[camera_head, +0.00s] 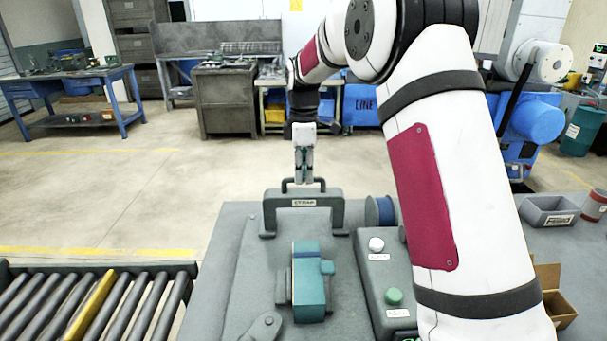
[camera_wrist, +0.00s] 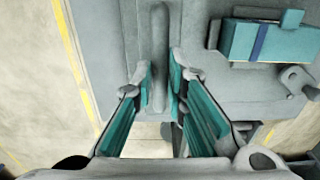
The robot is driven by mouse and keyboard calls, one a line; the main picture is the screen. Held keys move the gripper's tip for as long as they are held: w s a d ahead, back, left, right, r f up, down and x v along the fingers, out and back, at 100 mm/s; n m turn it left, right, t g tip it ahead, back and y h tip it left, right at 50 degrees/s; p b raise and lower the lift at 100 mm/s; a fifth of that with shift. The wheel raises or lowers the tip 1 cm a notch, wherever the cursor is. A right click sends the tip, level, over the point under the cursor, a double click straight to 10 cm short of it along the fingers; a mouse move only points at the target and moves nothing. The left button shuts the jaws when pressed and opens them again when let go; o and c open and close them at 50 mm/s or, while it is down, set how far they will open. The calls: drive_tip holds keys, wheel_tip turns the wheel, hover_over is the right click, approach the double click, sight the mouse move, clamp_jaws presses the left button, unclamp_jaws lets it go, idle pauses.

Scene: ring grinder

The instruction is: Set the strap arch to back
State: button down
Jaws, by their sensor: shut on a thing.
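The strap arch (camera_head: 329,208) is a dark grey bridge with a small handle on top and a label reading STRAP. It stands upright toward the far side of the grey bench, behind a teal block (camera_head: 309,285) with a dark blue band. My gripper (camera_head: 303,180) points down onto the arch and is shut on its top handle. In the wrist view my gripper (camera_wrist: 160,72) has one teal-padded finger on each side of the long grey handle bar (camera_wrist: 158,45). The teal block (camera_wrist: 280,40) lies to the right there. The fingers partly hide the handle.
A button box (camera_head: 375,268) with white and green knobs stands right of the block, with a blue spool (camera_head: 379,211) behind it. A roller conveyor (camera_head: 95,300) lies left. A grey bin (camera_head: 548,212) and cardboard box (camera_head: 558,300) sit right. My arm covers the bench's right middle.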

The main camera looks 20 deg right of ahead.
drive_tip(key=shift+w+r, duration=0.15)
drive_tip(key=shift+w, duration=0.15)
drive_tip(key=c, duration=1.6)
unclamp_jaws()
wheel_tip(320, 180, up, 12)
